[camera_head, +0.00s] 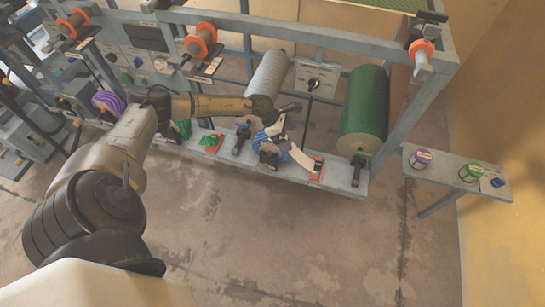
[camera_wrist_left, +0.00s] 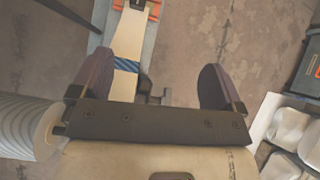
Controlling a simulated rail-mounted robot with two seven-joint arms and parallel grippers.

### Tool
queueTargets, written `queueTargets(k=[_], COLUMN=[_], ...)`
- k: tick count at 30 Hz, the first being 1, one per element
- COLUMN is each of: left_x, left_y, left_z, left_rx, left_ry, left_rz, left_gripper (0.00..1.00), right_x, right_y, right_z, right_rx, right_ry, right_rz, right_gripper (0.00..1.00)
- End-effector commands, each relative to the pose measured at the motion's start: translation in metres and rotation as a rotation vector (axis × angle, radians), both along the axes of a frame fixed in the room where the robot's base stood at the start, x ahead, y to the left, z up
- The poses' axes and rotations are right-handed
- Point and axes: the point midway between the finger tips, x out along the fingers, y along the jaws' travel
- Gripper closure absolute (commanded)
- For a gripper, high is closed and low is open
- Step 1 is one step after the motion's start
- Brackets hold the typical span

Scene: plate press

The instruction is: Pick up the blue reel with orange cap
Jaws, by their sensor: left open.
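The blue reel (camera_head: 283,152) sits low on the grey rack, mostly behind my left gripper. A blue striped band (camera_wrist_left: 127,65) shows in the left wrist view, on a cream strip between the fingers. An orange part (camera_head: 318,169) stands at the right end of a pale strip beside the reel; I cannot tell whether it is the cap. My left gripper (camera_head: 278,129) is at the reel in the head view. In the left wrist view the gripper (camera_wrist_left: 155,80) is open, its two dark fingers wide apart with nothing clamped. My right gripper is out of view.
A grey roll (camera_head: 268,75) and a green roll (camera_head: 364,110) stand behind on the rack. A purple reel (camera_head: 108,103) is at left. A small side shelf (camera_head: 455,172) holds purple and green reels. The floor in front (camera_head: 300,235) is clear.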

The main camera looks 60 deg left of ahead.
Motion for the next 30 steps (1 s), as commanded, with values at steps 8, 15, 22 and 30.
queueTargets(k=[8,15,22,30], left_x=[-0.024,-0.027,-0.024,-0.014], left_y=[0.083,0.096,0.091,0.08], left_z=[-0.036,-0.049,-0.063,-0.099], left_rx=[0.22,0.261,0.259,0.259], left_ry=[0.122,0.154,0.154,0.154], left_rz=[-0.1,-0.119,-0.12,-0.118], left_gripper=[0.06,0.06,0.06,0.06], right_x=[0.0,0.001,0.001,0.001], right_y=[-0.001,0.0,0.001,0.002], right_z=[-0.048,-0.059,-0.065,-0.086], right_rx=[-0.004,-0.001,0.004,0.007], right_ry=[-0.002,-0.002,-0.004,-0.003], right_rz=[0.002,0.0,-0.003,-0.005], right_gripper=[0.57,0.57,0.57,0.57])
